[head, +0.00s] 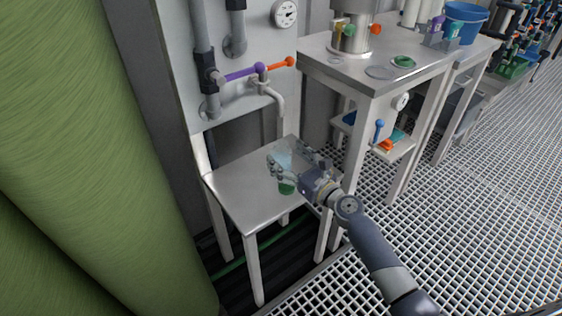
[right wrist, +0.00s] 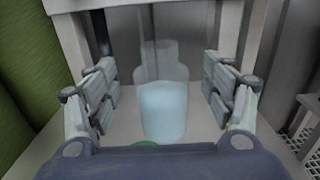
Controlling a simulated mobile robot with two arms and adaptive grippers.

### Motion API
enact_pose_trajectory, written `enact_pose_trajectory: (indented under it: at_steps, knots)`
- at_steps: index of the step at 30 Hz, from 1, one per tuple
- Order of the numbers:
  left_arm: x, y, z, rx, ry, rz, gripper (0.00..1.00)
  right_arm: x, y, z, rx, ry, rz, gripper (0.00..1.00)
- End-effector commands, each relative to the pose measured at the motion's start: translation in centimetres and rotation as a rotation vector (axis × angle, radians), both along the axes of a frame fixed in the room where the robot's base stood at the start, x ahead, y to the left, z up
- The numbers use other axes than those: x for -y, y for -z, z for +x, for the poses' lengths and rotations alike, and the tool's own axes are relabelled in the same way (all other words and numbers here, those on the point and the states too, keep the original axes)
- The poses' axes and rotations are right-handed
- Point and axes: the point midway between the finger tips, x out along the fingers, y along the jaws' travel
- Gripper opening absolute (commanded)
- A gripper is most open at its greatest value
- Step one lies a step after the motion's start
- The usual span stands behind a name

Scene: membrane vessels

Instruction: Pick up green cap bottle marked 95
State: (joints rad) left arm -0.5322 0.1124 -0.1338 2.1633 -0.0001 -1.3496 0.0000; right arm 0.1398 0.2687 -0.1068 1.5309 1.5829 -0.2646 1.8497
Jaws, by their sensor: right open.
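A clear bottle (right wrist: 163,108) with pale blue liquid stands upright between the open fingers of my right gripper (right wrist: 160,78) in the right wrist view, with gaps on both sides. No cap shows on its neck. In the head view the bottle (head: 284,157) is faint on the small metal table (head: 240,185), and my right gripper (head: 298,160) reaches over the table from the right. A green cap-like thing (head: 287,187) shows under the gripper; a green edge (right wrist: 146,143) also shows low in the wrist view. No marking 95 is readable. My left gripper is out of view.
A taller metal bench (head: 345,78) stands just right of the small table, with a green piece in a dish (head: 403,62) on top. Pipes with a purple and orange handle (head: 262,69) are behind. A big green cylinder (head: 75,150) fills the left.

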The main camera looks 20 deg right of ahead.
Motion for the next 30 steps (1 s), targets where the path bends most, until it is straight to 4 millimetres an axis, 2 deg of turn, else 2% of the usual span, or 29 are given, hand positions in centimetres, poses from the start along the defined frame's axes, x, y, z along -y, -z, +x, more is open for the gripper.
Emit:
enact_pose_trajectory:
  at_steps: [3, 6, 15, 17, 21, 23, 30]
  knots:
    - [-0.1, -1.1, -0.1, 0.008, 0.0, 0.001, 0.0, -0.5, 0.0, 1.8, 0.001, -0.001, 0.0, 0.75]
    - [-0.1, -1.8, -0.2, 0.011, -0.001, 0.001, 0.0, -0.9, 0.0, 2.6, 0.0, -0.001, -0.001, 0.75]
    - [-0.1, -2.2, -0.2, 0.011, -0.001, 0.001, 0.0, -1.0, 0.0, 3.0, -0.001, 0.0, -0.001, 0.75]
    - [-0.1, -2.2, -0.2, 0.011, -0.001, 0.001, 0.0, -1.0, 0.0, 3.0, -0.001, 0.0, -0.001, 0.64]
    - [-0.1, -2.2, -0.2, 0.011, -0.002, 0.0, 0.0, -1.0, 0.0, 3.0, -0.001, 0.0, -0.001, 0.32]
    - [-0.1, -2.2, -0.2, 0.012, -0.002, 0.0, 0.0, -1.0, 0.0, 3.0, -0.001, 0.0, -0.001, 0.2]
    - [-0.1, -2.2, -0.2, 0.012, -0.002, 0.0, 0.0, -1.0, -0.1, 3.0, 0.0, 0.0, -0.001, 0.2]
